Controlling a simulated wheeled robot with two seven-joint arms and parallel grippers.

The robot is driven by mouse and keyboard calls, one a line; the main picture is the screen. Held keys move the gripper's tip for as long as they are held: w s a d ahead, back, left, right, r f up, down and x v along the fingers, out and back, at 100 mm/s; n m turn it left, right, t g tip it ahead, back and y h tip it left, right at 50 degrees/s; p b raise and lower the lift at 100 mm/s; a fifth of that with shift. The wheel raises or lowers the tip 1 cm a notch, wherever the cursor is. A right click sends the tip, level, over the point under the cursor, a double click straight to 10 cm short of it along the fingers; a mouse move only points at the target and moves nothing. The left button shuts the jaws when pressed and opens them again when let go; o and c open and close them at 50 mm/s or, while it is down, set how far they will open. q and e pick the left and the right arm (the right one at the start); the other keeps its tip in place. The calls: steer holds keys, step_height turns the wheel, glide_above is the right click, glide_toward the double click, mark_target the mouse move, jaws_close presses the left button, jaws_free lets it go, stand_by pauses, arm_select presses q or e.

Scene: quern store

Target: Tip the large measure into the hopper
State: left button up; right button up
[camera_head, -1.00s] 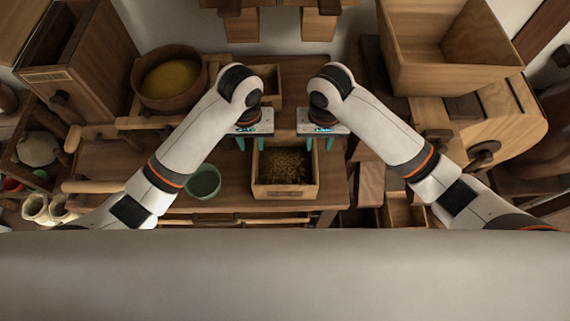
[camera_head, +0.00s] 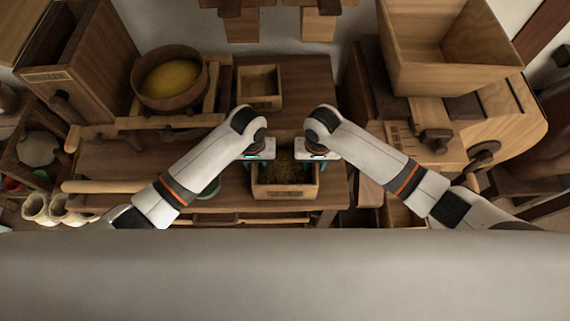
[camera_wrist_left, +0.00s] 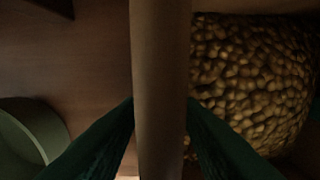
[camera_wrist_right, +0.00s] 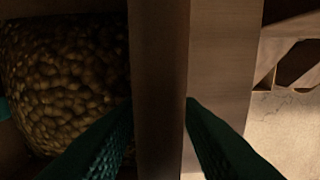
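The large measure, an open wooden box (camera_head: 284,192) filled with brown grain, sits on the wooden bench in the head view. My left gripper (camera_head: 257,165) is at its left wall and my right gripper (camera_head: 315,165) at its right wall. In the left wrist view the fingers (camera_wrist_left: 161,105) lie flush on both faces of that wall, with grain to the right. In the right wrist view the fingers (camera_wrist_right: 160,105) likewise clasp the other wall, with grain to the left. A large open wooden box (camera_head: 462,76), apparently the hopper, stands at the upper right, looking empty.
A smaller wooden box (camera_head: 260,103) stands behind the measure. A round tub (camera_head: 165,103) of yellow meal is at the left. A green bowl (camera_wrist_left: 40,140) sits just left of the measure. Wooden machinery (camera_head: 500,120) fills the right side.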

arm_select(q)
jaws_close()
arm_select(e)
jaws_close()
arm_select(q)
steer(key=shift+r, duration=0.2)
arm_select(e)
steer(key=shift+r, duration=0.2)
